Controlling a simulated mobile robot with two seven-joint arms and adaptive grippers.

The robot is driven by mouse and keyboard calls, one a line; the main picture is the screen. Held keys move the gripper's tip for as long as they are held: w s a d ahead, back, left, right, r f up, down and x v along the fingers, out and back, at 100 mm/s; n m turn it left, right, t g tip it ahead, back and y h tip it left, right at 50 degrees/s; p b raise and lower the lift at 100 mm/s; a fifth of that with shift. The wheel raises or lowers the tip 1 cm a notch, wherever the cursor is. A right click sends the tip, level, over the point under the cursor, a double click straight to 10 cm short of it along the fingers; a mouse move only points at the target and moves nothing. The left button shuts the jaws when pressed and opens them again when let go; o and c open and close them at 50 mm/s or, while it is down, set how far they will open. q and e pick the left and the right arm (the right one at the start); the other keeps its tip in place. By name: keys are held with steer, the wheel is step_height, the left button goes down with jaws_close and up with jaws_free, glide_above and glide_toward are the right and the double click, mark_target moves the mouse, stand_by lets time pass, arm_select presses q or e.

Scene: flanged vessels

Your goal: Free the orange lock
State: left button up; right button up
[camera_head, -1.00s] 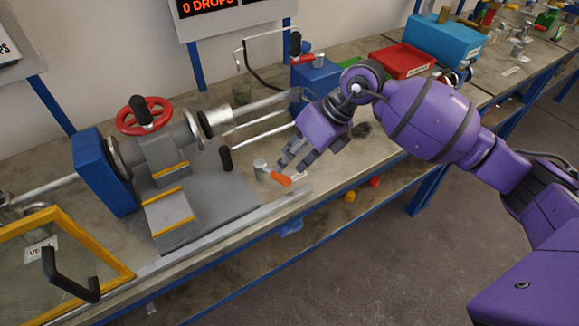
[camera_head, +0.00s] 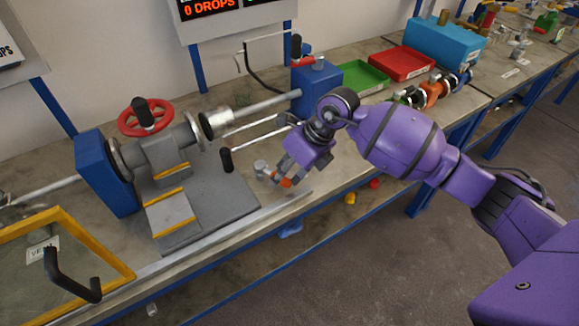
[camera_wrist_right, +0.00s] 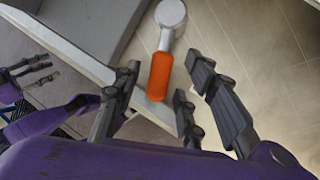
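The orange lock (camera_head: 285,183) is a short orange handle on a grey metal knob (camera_head: 261,167), at the front edge of the bench. In the right wrist view the orange handle (camera_wrist_right: 160,76) points from the round grey knob (camera_wrist_right: 171,14) toward my palm. My right gripper (camera_head: 283,174) is at the handle in the head view. In the right wrist view my right gripper (camera_wrist_right: 168,90) is open, with fingers on either side of the handle and visible gaps. My left gripper does not show in the head view; a purple hand at the wrist view's left edge is unclear.
A grey fixture with a red handwheel (camera_head: 144,117) and blue block (camera_head: 103,172) stands left of the lock. A black-gripped lever (camera_head: 227,160) is close by. Green (camera_head: 360,80) and red (camera_head: 402,61) trays sit behind. A yellow-framed panel (camera_head: 100,240) is at front left.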

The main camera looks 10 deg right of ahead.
jaws_close()
